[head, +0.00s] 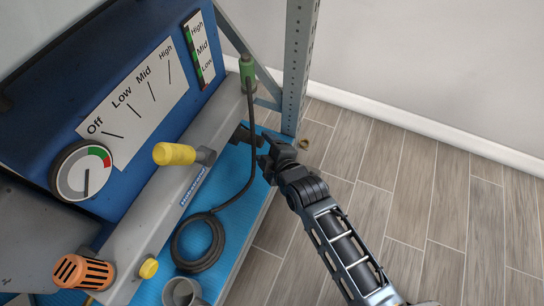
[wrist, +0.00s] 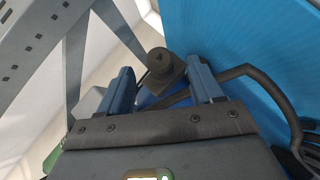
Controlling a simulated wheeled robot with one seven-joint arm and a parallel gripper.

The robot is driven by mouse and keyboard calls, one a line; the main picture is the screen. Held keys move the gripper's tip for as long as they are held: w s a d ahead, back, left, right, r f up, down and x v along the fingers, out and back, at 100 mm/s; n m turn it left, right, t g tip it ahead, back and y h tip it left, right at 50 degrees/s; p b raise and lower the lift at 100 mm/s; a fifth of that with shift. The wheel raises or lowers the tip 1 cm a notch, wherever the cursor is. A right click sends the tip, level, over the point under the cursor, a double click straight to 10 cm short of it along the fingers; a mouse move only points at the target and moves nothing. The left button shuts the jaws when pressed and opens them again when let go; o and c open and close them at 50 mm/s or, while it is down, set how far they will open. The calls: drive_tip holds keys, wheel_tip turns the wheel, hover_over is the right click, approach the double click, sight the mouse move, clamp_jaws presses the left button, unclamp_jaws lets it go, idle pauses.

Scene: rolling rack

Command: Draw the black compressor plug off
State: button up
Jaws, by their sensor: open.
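The black plug (wrist: 160,64) shows in the wrist view as a rounded black head on a squarish base. It lies between and just beyond the two fingertips of my gripper (wrist: 158,78). The fingers stand apart, one on each side, and no clear contact shows. In the head view my gripper (head: 258,140) reaches in from the right to the grey ledge (head: 150,224) of the blue compressor (head: 150,40). Dark parts overlap there, so I cannot separate plug from fingers. The plug's seat is hidden.
A green connector (head: 247,68) stands on the ledge behind my gripper. Its black cable (head: 251,150) hangs close by my gripper and coils on the blue mat (head: 226,180). A grey rack post (head: 297,70) rises behind. A yellow knob (head: 174,154) juts out left. Open floor lies right.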

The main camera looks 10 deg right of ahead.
drive_tip(key=shift+b+x, duration=0.4)
drive_tip(key=shift+x, duration=1)
drive_tip(key=c, duration=1.2)
drive_tip(key=shift+o, duration=0.2)
drive_tip(key=shift+s+d+b, duration=0.15)
drive_tip(key=shift+s+d, duration=0.4)
drive_tip(key=shift+d, duration=0.3)
drive_tip(key=shift+s+d+b, duration=0.1)
drive_tip(key=shift+s+d, duration=0.45)
drive_tip(key=shift+d, duration=0.25)
drive_tip(key=shift+s+d+b, duration=0.15)
drive_tip(key=shift+s+d, duration=0.4)
drive_tip(key=shift+d, duration=0.3)
drive_tip(key=shift+r, duration=0.15)
wheel_tip(320, 180, up, 8)
drive_tip(key=p, duration=0.6)
drive_tip(key=shift+d, duration=0.1)
